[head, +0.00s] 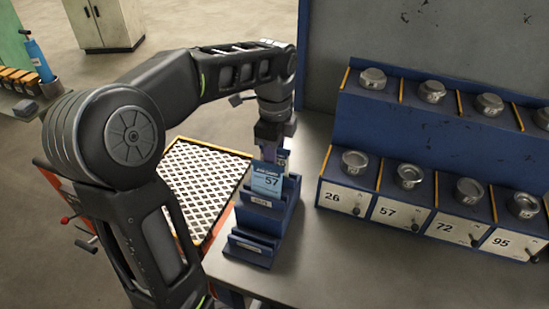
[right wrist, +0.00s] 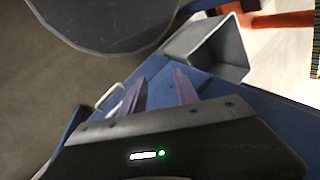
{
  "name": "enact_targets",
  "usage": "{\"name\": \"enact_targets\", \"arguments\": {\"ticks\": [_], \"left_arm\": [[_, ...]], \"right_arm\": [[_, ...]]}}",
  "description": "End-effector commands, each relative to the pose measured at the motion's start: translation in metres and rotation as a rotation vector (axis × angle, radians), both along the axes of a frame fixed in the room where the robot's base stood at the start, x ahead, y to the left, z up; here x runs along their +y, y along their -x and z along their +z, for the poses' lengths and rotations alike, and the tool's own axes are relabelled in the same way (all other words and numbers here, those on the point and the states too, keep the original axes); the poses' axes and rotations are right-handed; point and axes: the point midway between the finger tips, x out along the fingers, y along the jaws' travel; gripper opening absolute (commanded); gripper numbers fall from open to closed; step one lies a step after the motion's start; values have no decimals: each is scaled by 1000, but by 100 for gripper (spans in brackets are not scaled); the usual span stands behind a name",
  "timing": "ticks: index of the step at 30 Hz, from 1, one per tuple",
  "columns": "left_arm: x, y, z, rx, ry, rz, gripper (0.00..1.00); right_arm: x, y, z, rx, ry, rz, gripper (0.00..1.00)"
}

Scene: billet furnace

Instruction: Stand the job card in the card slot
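The job card (head: 267,180) is light blue, marked 57, and stands upright at the upper slot of a blue stepped card rack (head: 249,222) on the bench. Its lower edge is at the slot, but I cannot tell how deep it sits. My left gripper (head: 269,155) points down and appears shut on the card's top edge. Part of another card (head: 283,158) shows just behind. The lower slot of the rack looks empty. In the right wrist view, my right gripper (right wrist: 160,92) has its two purple fingers apart with nothing between them.
A blue two-tier stand (head: 364,130) with metal cups and drawers labelled 26, 57, 72 and 95 stands on the grey bench (head: 335,258) at right. A white grating (head: 205,180) with an orange edge lies left of the rack. The bench front is clear.

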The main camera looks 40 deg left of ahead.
Motion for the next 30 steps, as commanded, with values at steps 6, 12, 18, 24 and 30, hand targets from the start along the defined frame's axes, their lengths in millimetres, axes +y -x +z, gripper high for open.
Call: {"name": "enact_targets", "arguments": {"ticks": [6, 12, 18, 24, 30], "left_arm": [[0, -1, 31, -5, -1, -1, 35], [0, 0, 67, -1, 0, -1, 35], [0, 0, 75, -1, 0, 0, 35], [0, 0, 73, -1, 0, 0, 35], [0, 0, 73, -1, 1, 0, 35]], "right_arm": [[0, 0, 0, 0, 0, 0, 36], [-1, 2, 18, 5, 3, -1, 36], [-2, 3, 25, 11, 6, -3, 36], [-2, 3, 23, 11, 7, -3, 36], [-2, 3, 23, 10, 7, -3, 36]]}}
